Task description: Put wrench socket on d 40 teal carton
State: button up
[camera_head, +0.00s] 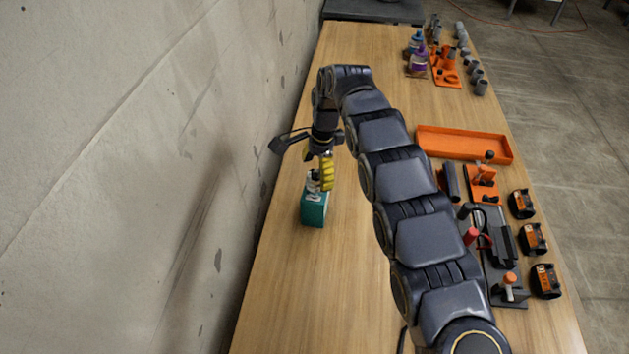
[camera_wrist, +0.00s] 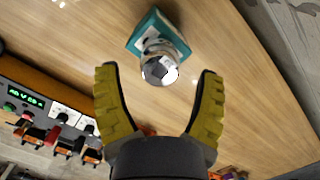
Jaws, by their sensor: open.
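The teal carton (camera_head: 315,210) stands on the wooden table near the wall, and in the wrist view it shows beyond the fingertips (camera_wrist: 136,43). The wrench socket (camera_head: 312,182), a silvery cylinder, appears to stand upright on the carton's top; its open end (camera_wrist: 160,69) faces the wrist camera. My gripper (camera_head: 323,172) is just above the carton, beside the socket in the head view. In the wrist view, its yellow fingers (camera_wrist: 158,73) are spread wide, with clear gaps to the socket on both sides. The fingers partly hide the socket in the head view.
An orange tray (camera_head: 465,145), orange fixtures, dark tools and black-orange clamps (camera_head: 534,239) line the table's right side. Bottles (camera_head: 417,60) and grey pipe fittings (camera_head: 476,80) stand at the far end. The concrete wall is close on the left. Table around the carton is clear.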

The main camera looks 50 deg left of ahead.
jog(key=r, duration=0.7)
jog(key=shift+w+r, duration=0.1)
jog(key=shift+w, duration=0.3)
jog(key=shift+d+r, duration=0.15)
jog(key=shift+r, duration=0.1)
